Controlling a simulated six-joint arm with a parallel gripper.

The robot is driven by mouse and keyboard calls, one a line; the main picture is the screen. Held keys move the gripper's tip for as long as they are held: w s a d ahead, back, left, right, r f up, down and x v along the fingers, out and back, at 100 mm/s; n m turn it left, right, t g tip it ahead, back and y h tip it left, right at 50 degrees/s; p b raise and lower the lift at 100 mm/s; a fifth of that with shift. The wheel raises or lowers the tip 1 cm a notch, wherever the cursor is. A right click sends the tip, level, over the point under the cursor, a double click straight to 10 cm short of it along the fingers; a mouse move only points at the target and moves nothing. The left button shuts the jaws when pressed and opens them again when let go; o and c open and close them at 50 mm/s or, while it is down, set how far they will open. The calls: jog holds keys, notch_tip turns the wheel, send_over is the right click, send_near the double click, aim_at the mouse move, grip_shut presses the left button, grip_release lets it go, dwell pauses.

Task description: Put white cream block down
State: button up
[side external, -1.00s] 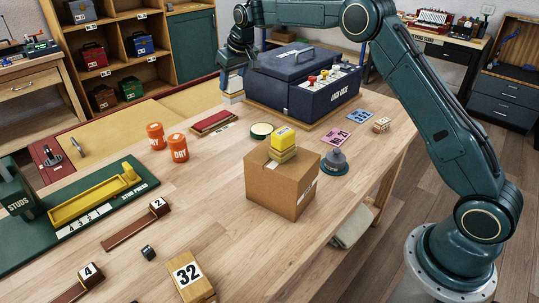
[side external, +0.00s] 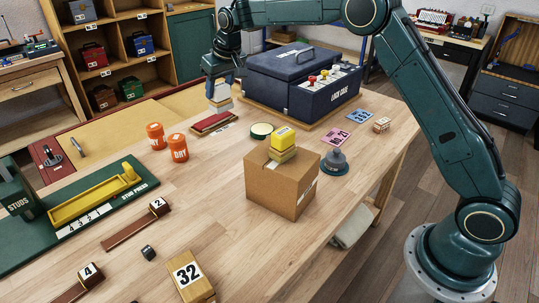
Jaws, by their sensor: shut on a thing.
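My gripper (side external: 220,82) is at the back of the bench, left of the dark blue lock case (side external: 290,75). It points down and is shut on the white cream block (side external: 221,103). The block shows as a small pale shape below the fingers, and its upper part is partly hidden by them. It hangs at or just above the bench, behind the dark red flat piece (side external: 212,123). I cannot tell whether it touches the surface.
Two orange pots (side external: 177,147) stand to the front left. A round tin (side external: 261,131) and a cardboard box (side external: 283,188) with a yellow block (side external: 283,138) on top are to the right. The wooden bench (side external: 225,175) is clear in the middle.

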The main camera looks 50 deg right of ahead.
jog(key=s+a, duration=1.7)
jog(key=a, duration=0.3)
jog(key=f, duration=2)
jog(key=shift+w+d, duration=0.2)
jog(key=shift+f, duration=0.1)
jog(key=o, duration=1)
jog(key=shift+o, duration=0.2)
jog(key=v, duration=1.2)
